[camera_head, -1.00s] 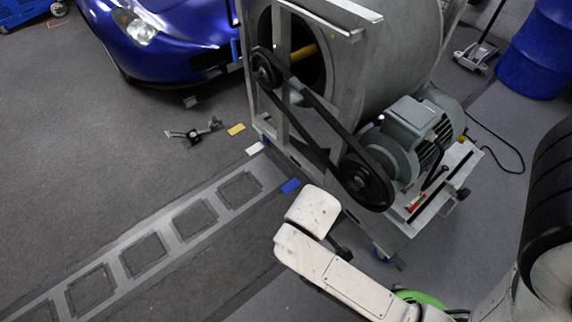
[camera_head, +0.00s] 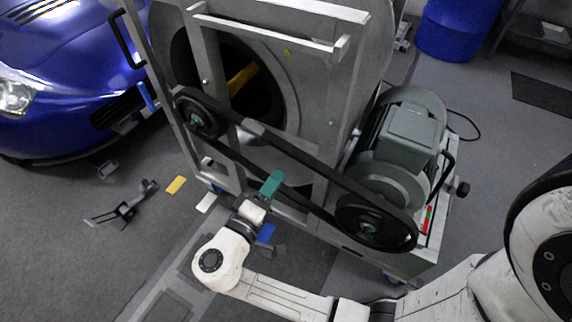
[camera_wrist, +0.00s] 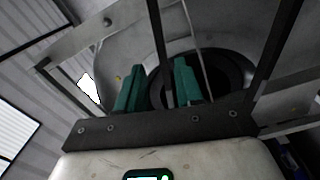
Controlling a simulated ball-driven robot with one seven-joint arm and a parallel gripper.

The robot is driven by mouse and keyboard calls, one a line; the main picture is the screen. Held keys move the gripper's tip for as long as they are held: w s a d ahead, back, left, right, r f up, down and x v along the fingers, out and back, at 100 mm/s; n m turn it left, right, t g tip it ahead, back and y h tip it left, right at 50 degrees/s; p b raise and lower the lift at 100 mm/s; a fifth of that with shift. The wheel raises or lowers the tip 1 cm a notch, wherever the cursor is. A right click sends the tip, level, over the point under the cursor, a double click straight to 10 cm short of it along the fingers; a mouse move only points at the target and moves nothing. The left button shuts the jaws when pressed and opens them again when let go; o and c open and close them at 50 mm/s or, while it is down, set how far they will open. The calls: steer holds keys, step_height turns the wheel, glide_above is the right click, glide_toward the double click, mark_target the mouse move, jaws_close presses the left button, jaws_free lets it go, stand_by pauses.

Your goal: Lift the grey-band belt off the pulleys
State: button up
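The black belt (camera_head: 302,158) loops around a small upper-left pulley (camera_head: 203,121) and a larger lower-right pulley (camera_head: 368,228) on the dynamometer frame. A grey patch shows on its upper run. My gripper (camera_head: 271,183), with teal fingers, is at the lower run in the head view. In the wrist view the fingers of my gripper (camera_wrist: 158,85) are apart, and a dark strip of the belt (camera_wrist: 161,50) shows between them. Whether the strip lies between the fingertips or beyond them, I cannot tell. Another dark strip runs to the right.
The metal frame (camera_head: 265,25) and drum (camera_head: 310,75) are behind the belt. A blue car (camera_head: 60,90) is at the left, a blue barrel (camera_head: 455,30) at the back. A small dark tool (camera_head: 125,207) lies on open floor.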

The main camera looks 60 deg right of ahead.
mark_target(290, 153)
steer(key=shift+w+d, duration=0.15)
steer(key=shift+d, duration=5.3)
steer(key=shift+c, duration=0.2)
jaws_close()
steer(key=shift+w+r, duration=0.1)
steer(key=shift+w, duration=0.05)
steer(key=shift+w+r, duration=0.25)
steer(key=shift+w, duration=0.05)
steer(key=shift+a, duration=1.55)
steer(key=shift+s+a, duration=0.1)
steer(key=shift+a, duration=0.2)
